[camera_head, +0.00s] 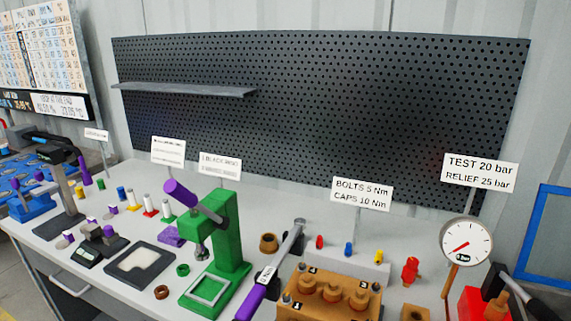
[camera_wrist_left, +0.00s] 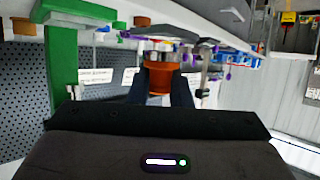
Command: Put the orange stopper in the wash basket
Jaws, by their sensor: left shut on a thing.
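In the left wrist view my left gripper (camera_wrist_left: 165,92) is shut on an orange round piece (camera_wrist_left: 159,77), which looks like the orange stopper. The piece sits between the two dark fingers, and its far end is partly hidden. The wrist picture is upside down, with the bench along its top. Neither gripper shows in the head view. I cannot make out a wash basket in either view.
The grey bench carries a green press (camera_head: 222,245), an orange pump block (camera_head: 335,295), a pressure gauge (camera_head: 467,241) and several small coloured parts. A dark pegboard (camera_head: 320,110) stands behind. A blue frame (camera_head: 545,235) is at the right.

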